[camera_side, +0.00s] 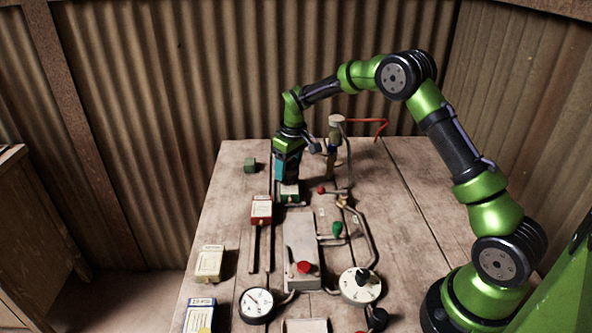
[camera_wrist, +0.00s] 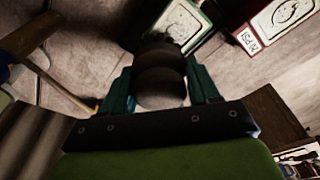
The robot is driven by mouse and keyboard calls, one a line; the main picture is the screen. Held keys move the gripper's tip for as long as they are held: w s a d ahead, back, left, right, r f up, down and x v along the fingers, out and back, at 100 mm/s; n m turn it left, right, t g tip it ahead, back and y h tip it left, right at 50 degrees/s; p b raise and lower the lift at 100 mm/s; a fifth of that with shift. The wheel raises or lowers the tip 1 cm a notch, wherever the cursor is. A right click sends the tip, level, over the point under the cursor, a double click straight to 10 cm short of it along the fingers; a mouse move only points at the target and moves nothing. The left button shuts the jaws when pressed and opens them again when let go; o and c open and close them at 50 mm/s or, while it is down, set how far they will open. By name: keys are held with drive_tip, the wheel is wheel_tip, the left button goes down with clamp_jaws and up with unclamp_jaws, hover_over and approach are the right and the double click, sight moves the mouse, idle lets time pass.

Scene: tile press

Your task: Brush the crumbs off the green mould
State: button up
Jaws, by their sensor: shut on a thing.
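The green mould (camera_side: 289,194) lies at the far middle of the table, right below my gripper (camera_side: 288,178). In the wrist view, the green mould (camera_wrist: 186,22) shows partly at the top, with a pale face and a dark drawing. There, my gripper (camera_wrist: 160,88) has its teal fingers shut on a dark, rounded thing, seemingly the brush (camera_wrist: 160,75). The brush's lower end is over or beside the mould's near corner; I cannot tell whether it touches. No crumbs can be made out. In the side view the brush is hidden by my gripper.
A red mould (camera_side: 262,210) lies close by, front left. A cream mould (camera_side: 209,263) and a blue one (camera_side: 199,317) lie at the left edge. A grey box with a red button (camera_side: 303,267), a gauge (camera_side: 257,305), a dial (camera_side: 361,286) and pipes fill the middle.

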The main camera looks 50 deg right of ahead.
drive_tip(key=shift+s+a+f, duration=0.15)
drive_tip(key=shift+s+a, duration=0.15)
drive_tip(key=shift+a, duration=0.1)
drive_tip(key=shift+c, duration=0.4)
drive_tip(key=shift+s+a, duration=1.85)
drive_tip(key=shift+s, duration=0.05)
drive_tip(key=shift+w+d, duration=2.05)
drive_tip(key=shift+d, duration=0.05)
drive_tip(key=shift+w+d, duration=0.2)
drive_tip(key=shift+a+r, duration=0.1)
drive_tip(key=shift+r, duration=3.95)
drive_tip(key=shift+a, duration=0.1)
